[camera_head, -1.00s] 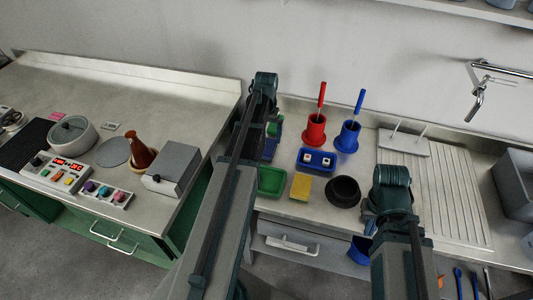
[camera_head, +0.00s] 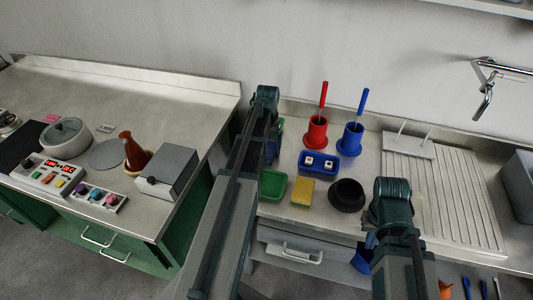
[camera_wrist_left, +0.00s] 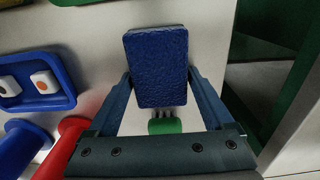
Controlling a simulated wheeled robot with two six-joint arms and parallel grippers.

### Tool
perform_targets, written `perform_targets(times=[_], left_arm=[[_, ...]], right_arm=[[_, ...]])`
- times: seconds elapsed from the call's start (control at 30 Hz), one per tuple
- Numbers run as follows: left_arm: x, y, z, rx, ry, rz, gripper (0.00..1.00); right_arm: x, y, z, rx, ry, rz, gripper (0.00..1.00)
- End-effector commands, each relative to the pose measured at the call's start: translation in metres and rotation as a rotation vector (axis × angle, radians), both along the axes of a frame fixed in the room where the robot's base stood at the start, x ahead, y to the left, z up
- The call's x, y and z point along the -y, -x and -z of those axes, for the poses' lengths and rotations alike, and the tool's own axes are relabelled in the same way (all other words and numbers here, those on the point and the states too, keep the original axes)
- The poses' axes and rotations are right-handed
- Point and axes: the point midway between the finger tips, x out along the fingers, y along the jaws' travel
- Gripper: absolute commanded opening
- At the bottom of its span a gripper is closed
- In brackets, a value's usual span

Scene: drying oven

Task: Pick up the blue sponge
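A green tray (camera_head: 272,185), a yellow sponge (camera_head: 302,192) and a black bowl (camera_head: 346,195) line the front counter. Behind are a blue tray (camera_head: 318,170), a red holder (camera_head: 316,133) and a blue holder (camera_head: 349,140) with brushes. A green brush (camera_wrist_left: 165,126) lies near the left gripper.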

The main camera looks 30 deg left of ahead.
Motion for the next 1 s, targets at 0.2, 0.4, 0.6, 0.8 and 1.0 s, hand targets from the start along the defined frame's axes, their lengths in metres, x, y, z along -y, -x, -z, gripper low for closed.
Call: perform_targets(times=[0.2,0.4,0.6,0.8,1.0], left_arm=[[0.000,0.000,0.000,0.000,0.000,0.000,0.44],[0.000,0.000,0.000,0.000,0.000,0.000,0.16],[0.000,0.000,-0.001,0.000,0.000,0.000,0.16],[0.000,0.000,-0.013,0.000,0.000,0.000,0.16],[0.000,0.000,-0.038,-0.001,0.000,0.000,0.16]], right_arm=[[0.000,0.000,0.000,0.000,0.000,0.000,0.00],[0.000,0.000,0.000,0.000,0.000,0.000,0.00],[0.000,0.000,-0.001,0.000,0.000,0.000,0.00],[0.000,0.000,-0.013,0.000,0.000,0.000,0.00],[0.000,0.000,-0.038,0.000,0.000,0.000,0.00]])
